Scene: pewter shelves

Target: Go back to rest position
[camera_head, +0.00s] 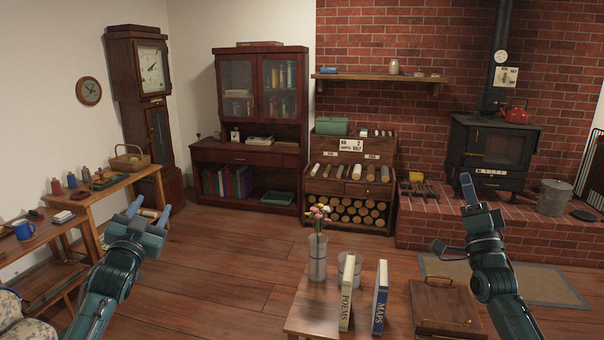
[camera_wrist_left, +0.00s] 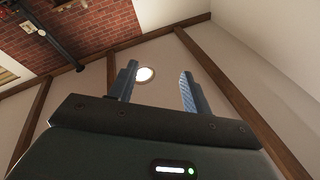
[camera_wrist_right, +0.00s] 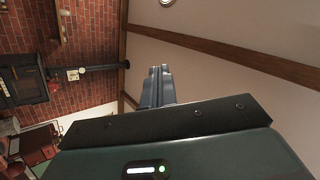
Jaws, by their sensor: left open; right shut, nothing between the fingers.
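My left gripper (camera_head: 149,212) is raised at the lower left of the head view, its blue fingers apart and pointing up. In the left wrist view its fingers (camera_wrist_left: 156,88) are spread with nothing between them, against the ceiling and walls. My right gripper (camera_head: 467,189) is raised at the right of the head view, fingers together and pointing up. In the right wrist view its fingers (camera_wrist_right: 157,85) are closed against each other with nothing held. Neither gripper touches anything.
A small wooden table (camera_head: 312,312) stands low in front, bearing a flower vase (camera_head: 317,258), a glass, a POEMS book (camera_head: 347,292), a MAPS book (camera_head: 380,297) and a handled wooden case (camera_head: 444,303). Side tables (camera_head: 88,198) line the left wall. Wooden floor (camera_head: 225,265) lies open between.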

